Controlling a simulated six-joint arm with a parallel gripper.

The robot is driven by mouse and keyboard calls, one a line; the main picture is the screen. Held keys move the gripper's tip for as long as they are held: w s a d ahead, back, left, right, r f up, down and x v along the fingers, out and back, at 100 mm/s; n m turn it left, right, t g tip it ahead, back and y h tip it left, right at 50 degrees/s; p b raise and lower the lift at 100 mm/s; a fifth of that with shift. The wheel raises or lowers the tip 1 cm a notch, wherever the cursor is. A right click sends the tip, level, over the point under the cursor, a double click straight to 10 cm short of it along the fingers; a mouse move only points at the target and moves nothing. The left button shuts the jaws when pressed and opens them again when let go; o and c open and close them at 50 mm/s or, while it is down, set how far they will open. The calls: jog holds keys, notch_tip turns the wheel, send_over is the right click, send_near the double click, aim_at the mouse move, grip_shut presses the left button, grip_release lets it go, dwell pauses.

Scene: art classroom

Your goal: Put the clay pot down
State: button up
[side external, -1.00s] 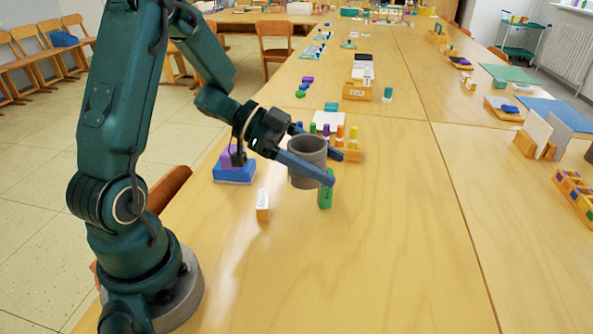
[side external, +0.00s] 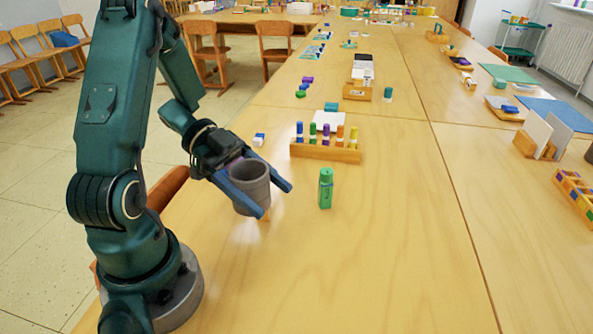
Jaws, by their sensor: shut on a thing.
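The grey clay pot (side external: 251,188) is upright between the two blue fingers of my gripper (side external: 277,200), at the left part of the table (side external: 370,255). The fingers are shut on its sides. A small orange-and-white block is mostly hidden behind or under the pot, with only a bit of orange showing at its lower right. I cannot tell whether the pot touches the table or the block.
A green glue stick (side external: 326,188) stands right of the pot. Behind it is a wooden rack (side external: 325,152) of several coloured markers. A small white-and-blue eraser (side external: 258,139) lies behind the gripper. The table's front middle is clear.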

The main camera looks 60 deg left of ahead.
jog(key=x, duration=0.5)
jog(key=s+f+x, duration=0.1)
jog(key=x, duration=0.1)
jog(key=shift+d, duration=0.15)
jog(key=shift+w+f, duration=0.1)
jog(key=shift+f, duration=1.9)
jog(key=shift+f, duration=0.1)
jog(key=o, duration=1.4)
jog(key=shift+o, duration=0.2)
